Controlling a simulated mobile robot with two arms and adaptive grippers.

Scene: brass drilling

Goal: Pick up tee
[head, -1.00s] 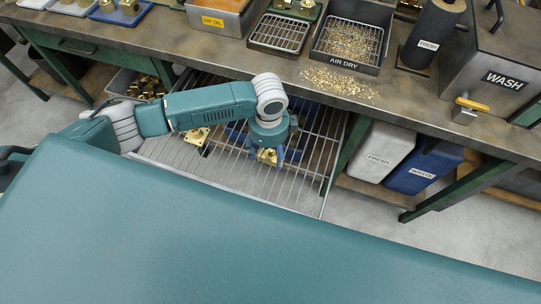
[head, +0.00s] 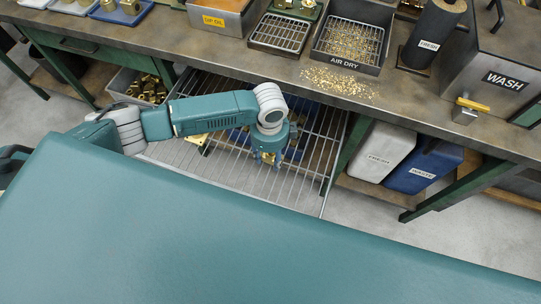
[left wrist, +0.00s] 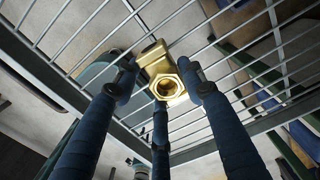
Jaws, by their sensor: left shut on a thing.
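The brass tee (left wrist: 166,84) has a hexagonal open end that faces the left wrist camera. My left gripper (left wrist: 160,92) has its blue fingers around the tee and is shut on it, over a wire rack (left wrist: 80,36). In the head view, my left gripper (head: 268,157) points down over the rack and mostly hides the tee. I cannot tell whether the tee touches the rack wires. Another brass fitting (head: 197,139) sits on the rack to the left, partly hidden by my arm. My right gripper is not in view.
The workbench (head: 240,66) runs above the rack, with an AIR DRY tray (head: 344,64), brass chips (head: 340,82) and a wash tank (head: 500,75). A bin of brass parts (head: 138,86) is at left. FRESH (head: 383,150) and WASTE (head: 424,166) containers stand below the bench at right.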

